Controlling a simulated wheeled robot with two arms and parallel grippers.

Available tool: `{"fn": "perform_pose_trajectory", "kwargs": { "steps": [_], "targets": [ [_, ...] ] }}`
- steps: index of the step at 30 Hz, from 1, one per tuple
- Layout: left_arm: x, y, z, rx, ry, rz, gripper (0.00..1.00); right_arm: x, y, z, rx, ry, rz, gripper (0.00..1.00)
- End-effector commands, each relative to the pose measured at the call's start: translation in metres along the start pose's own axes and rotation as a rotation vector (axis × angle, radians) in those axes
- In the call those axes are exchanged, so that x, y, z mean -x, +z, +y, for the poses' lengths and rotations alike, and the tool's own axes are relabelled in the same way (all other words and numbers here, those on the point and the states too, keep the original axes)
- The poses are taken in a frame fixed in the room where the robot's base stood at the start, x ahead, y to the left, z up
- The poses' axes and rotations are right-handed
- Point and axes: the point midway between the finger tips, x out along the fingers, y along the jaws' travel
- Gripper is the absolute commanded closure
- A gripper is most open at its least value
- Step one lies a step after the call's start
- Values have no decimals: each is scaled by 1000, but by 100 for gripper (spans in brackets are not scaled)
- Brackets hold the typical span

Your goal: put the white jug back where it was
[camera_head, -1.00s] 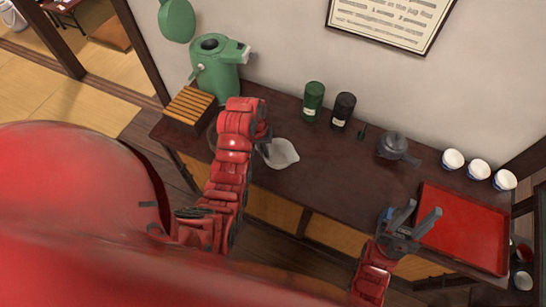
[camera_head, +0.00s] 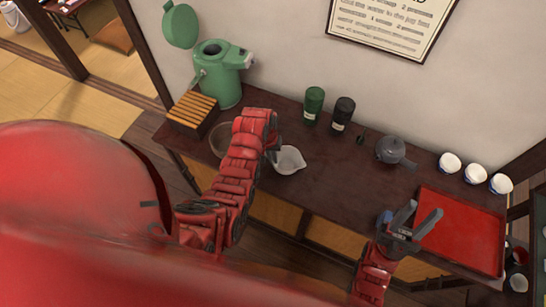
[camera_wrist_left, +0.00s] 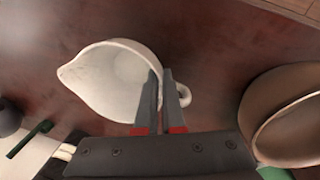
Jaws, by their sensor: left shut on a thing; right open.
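The white jug (camera_head: 289,161) with a pouring lip is over the left middle part of the dark table. My left gripper (camera_head: 274,148) is shut on it at the side by its handle. In the left wrist view the jug (camera_wrist_left: 105,80) is empty, its lip points left, and the two fingers (camera_wrist_left: 163,100) close together at its wall beside the small loop handle (camera_wrist_left: 184,92). I cannot tell whether its base touches the table. My right gripper (camera_head: 415,222) is open and empty near the front left edge of the red tray (camera_head: 460,235).
A bowl (camera_head: 222,140) stands left of the jug, partly behind my left arm. A slatted wooden box (camera_head: 193,112) and green hot-water pot (camera_head: 220,80) are beyond it. Tins (camera_head: 314,103), a grey teapot (camera_head: 390,150) and white cups (camera_head: 474,173) line the back. The table middle (camera_head: 335,190) is clear.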

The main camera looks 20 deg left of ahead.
Motion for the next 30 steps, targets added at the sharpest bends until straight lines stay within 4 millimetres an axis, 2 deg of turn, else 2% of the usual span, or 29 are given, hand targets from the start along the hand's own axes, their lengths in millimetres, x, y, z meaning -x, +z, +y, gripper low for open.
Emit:
{"fn": "perform_pose_trajectory", "kwargs": {
  "steps": [1,6,16,20,25,29,30],
  "targets": [
    [-2,0,0,0,0,0,93,2,0,0,0,0,0,59],
    [-1,0,0,0,0,0,64,1,0,0,0,0,0,59],
    [2,0,0,0,0,0,64,-2,0,0,0,0,0,59],
    [8,-1,0,0,0,2,64,4,1,0,0,0,0,59],
    [30,-1,0,0,0,4,64,13,2,-1,0,0,0,59],
    [63,-2,0,0,1,7,64,17,3,-1,0,0,0,59],
    [83,0,2,0,0,0,64,-5,-1,0,0,0,-1,59]
  ]
}}
